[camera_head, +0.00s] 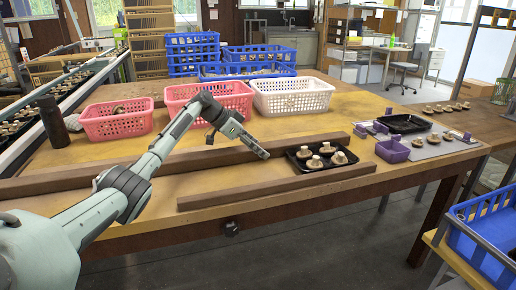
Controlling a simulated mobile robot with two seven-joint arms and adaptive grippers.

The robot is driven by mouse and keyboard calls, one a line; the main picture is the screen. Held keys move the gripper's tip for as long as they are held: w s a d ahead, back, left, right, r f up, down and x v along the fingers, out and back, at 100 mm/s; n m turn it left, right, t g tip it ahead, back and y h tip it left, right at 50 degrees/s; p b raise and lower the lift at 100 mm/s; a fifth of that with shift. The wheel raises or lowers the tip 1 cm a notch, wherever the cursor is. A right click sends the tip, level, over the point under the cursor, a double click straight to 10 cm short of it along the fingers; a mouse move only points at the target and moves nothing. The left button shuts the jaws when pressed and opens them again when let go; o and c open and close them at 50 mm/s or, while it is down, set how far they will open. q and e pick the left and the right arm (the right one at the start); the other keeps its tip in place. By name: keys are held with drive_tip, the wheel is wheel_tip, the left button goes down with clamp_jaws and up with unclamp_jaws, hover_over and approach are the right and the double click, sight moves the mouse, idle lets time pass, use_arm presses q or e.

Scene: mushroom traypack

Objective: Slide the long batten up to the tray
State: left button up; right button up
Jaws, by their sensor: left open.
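A long brown batten (130,173) runs across the table from the left edge to behind the black tray (298,168). The tray holds several pale mushrooms (313,162). A shorter batten (230,195) lies along the table's front edge, with its right part just in front of the tray. My left gripper (264,155) points down and right, just left of the tray and in front of the long batten in the picture. It is open with nothing seen in it. Whether it touches the batten cannot be told. My left arm hides part of the long batten. My right gripper is not in view.
Two pink baskets (118,128) and a white basket (290,105) stand behind the long batten, with blue crates (193,55) beyond. A purple basket (392,152) and another black tray (404,124) lie to the right.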

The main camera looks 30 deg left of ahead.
sight(232, 150)
use_arm(q)
drive_tip(key=shift+o, duration=0.8)
drive_tip(key=shift+a+r, duration=0.1)
drive_tip(key=shift+r, duration=0.05)
drive_tip(key=v, duration=1.1)
drive_tip(key=shift+s+r, duration=0.25)
drive_tip(key=shift+s, duration=0.05)
drive_tip(key=shift+f, duration=0.1)
